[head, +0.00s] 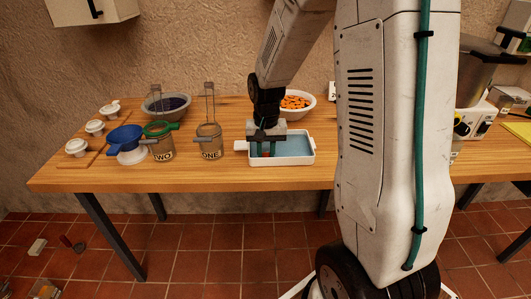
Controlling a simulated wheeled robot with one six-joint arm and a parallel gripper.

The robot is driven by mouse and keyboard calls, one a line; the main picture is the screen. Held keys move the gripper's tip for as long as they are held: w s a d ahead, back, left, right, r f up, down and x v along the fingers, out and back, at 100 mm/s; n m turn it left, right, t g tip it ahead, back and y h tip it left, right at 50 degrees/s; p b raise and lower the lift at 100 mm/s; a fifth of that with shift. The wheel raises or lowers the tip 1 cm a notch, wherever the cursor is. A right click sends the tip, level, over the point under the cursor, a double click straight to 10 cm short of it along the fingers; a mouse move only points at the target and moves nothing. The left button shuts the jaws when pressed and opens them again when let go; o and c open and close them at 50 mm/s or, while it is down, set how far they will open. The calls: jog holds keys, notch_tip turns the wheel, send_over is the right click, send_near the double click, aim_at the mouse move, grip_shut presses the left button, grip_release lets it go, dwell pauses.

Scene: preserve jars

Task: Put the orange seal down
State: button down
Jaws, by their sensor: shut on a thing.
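My gripper (266,149) points down over the white tray (313,158) with a blue inside, at its left part. It is shut on a small red-orange piece, the orange seal (266,154), which shows only a little between the fingertips. The seal is low, within the tray's outline; whether it touches the tray floor I cannot tell. The glass jar marked ONE (208,141) stands left of the tray. The glass jar marked TWO (162,149) stands further left with a green ring (158,128) at its top.
A blue funnel (125,137) and several white lids (95,127) lie at the table's left. Behind are a bowl of dark fruit (150,108) and a bowl of orange pieces (297,103). A large pot (488,75) stands right. Bare wood (230,180) lies in front.

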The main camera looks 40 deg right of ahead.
jog(key=c, duration=1.2)
grip_release()
jog(key=shift+f, duration=0.15)
jog(key=shift+c, duration=0.2)
notch_tip(320, 180, up, 12)
jog(key=s+a+r+n, duration=0.2)
jog(key=s+a, duration=0.2)
jog(key=s, duration=0.4)
jog(key=s+a+r+n, duration=0.2)
jog(key=s+a, duration=0.2)
jog(key=s, duration=0.4)
jog(key=s+a+r+n+t, duration=0.1)
jog(key=s+a, duration=0.3)
jog(key=s, duration=0.4)
jog(key=shift+r+n, duration=0.65)
jog(key=shift+n, duration=0.15)
jog(key=shift+s, duration=0.1)
